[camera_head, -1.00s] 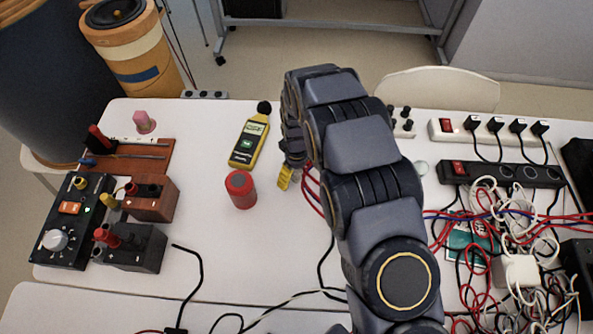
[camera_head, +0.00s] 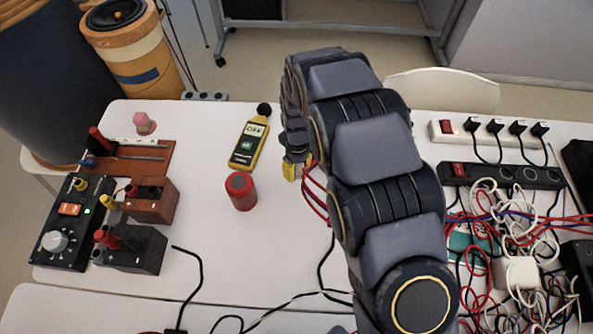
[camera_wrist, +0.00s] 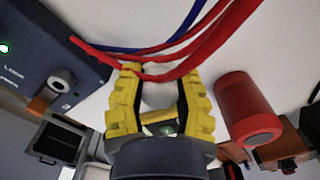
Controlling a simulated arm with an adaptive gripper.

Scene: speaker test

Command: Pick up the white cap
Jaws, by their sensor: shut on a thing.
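My gripper (camera_head: 293,168) shows its yellow fingers at the left side of my arm in the head view, low over the table. In the wrist view the gripper (camera_wrist: 160,80) is shut on a pale, rounded thing that looks like the white cap (camera_wrist: 160,96), held between the two yellow fingers. The cap's far part is hard to tell from the white table. In the head view the cap is hidden by my gripper and arm.
Red cables (camera_wrist: 195,58) cross close over the fingertips. Tangled cables (camera_head: 505,235) and power strips (camera_head: 510,174) lie at right. Black boxes (camera_head: 72,222) stand at far left.

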